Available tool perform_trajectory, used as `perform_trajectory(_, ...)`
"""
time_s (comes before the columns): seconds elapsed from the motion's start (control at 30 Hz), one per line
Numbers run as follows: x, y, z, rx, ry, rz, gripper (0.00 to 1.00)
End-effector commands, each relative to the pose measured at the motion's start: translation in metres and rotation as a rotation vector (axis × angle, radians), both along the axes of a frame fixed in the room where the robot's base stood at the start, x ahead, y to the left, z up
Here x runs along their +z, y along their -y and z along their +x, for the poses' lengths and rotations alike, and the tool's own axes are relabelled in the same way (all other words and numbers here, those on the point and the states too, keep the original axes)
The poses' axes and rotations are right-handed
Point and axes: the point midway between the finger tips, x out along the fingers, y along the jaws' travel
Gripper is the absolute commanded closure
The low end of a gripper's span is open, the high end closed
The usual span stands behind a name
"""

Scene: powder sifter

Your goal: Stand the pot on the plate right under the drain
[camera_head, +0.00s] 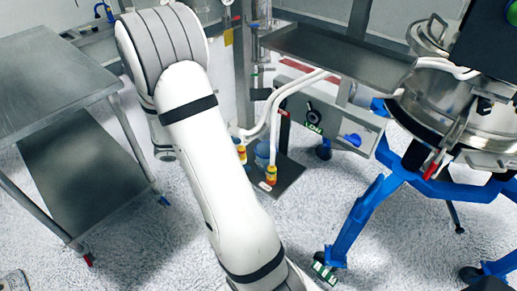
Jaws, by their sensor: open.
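A dark flat plate (289,184) lies low near the floor in the middle, below a grey panel; it may be the task's plate. I cannot make out a drain for certain. A small round container (12,282) is cut off by the bottom left corner; I cannot tell whether it is the pot. My white arm runs from the upper left down to the bottom edge, and its end leaves the picture there. My gripper is not clearly visible. A small dark and pale-green part (323,272) sits by a blue leg's foot; I cannot tell what it is.
A steel sifter vessel (440,105) stands on a blue frame (362,215) at right. A grey panel (325,118) is behind. A steel table (50,75) with a lower shelf stands left. Carpet between is partly clear.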

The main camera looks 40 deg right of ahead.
Motion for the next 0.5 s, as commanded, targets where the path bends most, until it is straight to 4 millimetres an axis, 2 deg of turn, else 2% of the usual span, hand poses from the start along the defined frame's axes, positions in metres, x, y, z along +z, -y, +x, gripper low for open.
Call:
perform_trajectory(0.1,-0.011,0.017,0.012,0.081,-0.101,-0.041,0.12)
perform_trajectory(0.23,-0.018,0.026,0.019,0.128,-0.150,-0.062,0.12)
perform_trajectory(0.5,-0.030,0.050,0.012,0.137,-0.160,-0.067,0.12)
